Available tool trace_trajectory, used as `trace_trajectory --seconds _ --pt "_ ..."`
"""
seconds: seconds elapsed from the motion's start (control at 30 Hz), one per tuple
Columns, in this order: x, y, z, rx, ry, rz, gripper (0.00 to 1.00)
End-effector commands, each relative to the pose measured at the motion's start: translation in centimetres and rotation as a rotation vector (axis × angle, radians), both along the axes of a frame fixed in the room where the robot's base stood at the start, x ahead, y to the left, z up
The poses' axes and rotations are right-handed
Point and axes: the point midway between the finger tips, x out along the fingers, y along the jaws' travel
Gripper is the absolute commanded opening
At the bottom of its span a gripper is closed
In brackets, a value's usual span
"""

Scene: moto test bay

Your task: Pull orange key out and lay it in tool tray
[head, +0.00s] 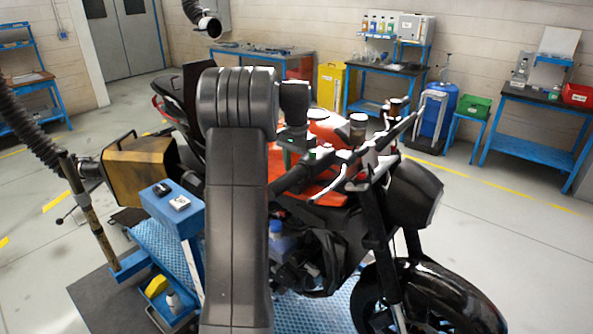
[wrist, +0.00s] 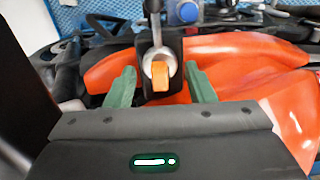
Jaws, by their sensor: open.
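The orange key (wrist: 161,76) stands in a round silver lock (wrist: 157,58) on a black panel, in front of the motorcycle's orange bodywork (wrist: 240,50). My gripper (wrist: 160,84) is open, its two green fingers on either side of the key, with visible gaps and nothing held. In the head view my gripper (head: 292,150) is over the motorcycle near the handlebar, and the key is not visible there. A blue-edged tray (head: 178,325) with a yellow item and a small bottle is at the lower left. I cannot tell whether it is the tool tray.
The handlebar (head: 345,165) and several capped parts stand close right of my gripper. A blue stand (head: 180,222) with small items on top is left of my arm. A yellow-brown box (head: 140,165) stands beyond it. Open floor (head: 510,240) lies to the right.

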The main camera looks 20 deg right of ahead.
Motion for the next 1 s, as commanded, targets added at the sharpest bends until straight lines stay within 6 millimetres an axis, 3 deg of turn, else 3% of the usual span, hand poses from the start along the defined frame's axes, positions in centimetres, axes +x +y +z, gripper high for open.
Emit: trace_trajectory --seconds 0.17,0.4,1.0 --pt "0.0 0.0 0.0 0.000 0.000 0.000 0.47" --pt "0.0 0.0 0.0 0.000 0.000 0.000 0.00" --pt "0.0 0.0 1.5 0.000 -0.001 0.000 0.00"
